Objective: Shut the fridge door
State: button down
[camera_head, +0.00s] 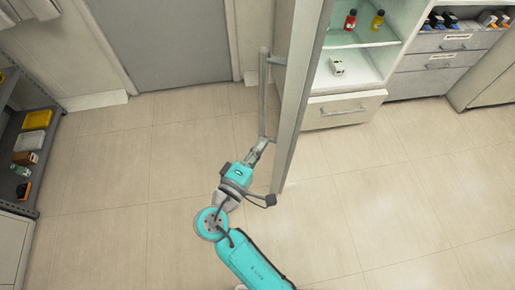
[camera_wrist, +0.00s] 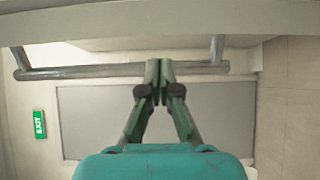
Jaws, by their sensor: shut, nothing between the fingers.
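The fridge door (camera_head: 299,85) stands open, seen nearly edge-on in the head view. Its long metal handle (camera_head: 263,95) is on its left face. The handle bar also crosses the wrist view (camera_wrist: 85,71). My gripper (camera_head: 263,142) is at the lower end of the handle, beside the door. In the wrist view my gripper (camera_wrist: 159,66) has its fingertips together, overlapping the bar in the picture. Whether they touch it I cannot tell. The fridge (camera_head: 370,65) is open to the right of the door, with a red bottle (camera_head: 350,20) and a yellow bottle (camera_head: 377,20) inside.
A white carton (camera_head: 336,65) stands on the lower fridge shelf. A drawer (camera_head: 343,110) below it sticks out. A shelf rack (camera_head: 22,160) with trays is at far left. A grey room door (camera_head: 170,40) is behind. The tiled floor (camera_head: 400,200) is clear.

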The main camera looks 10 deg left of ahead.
jog(key=x, duration=0.6)
jog(key=shift+w, duration=0.25)
jog(key=shift+d, duration=0.15)
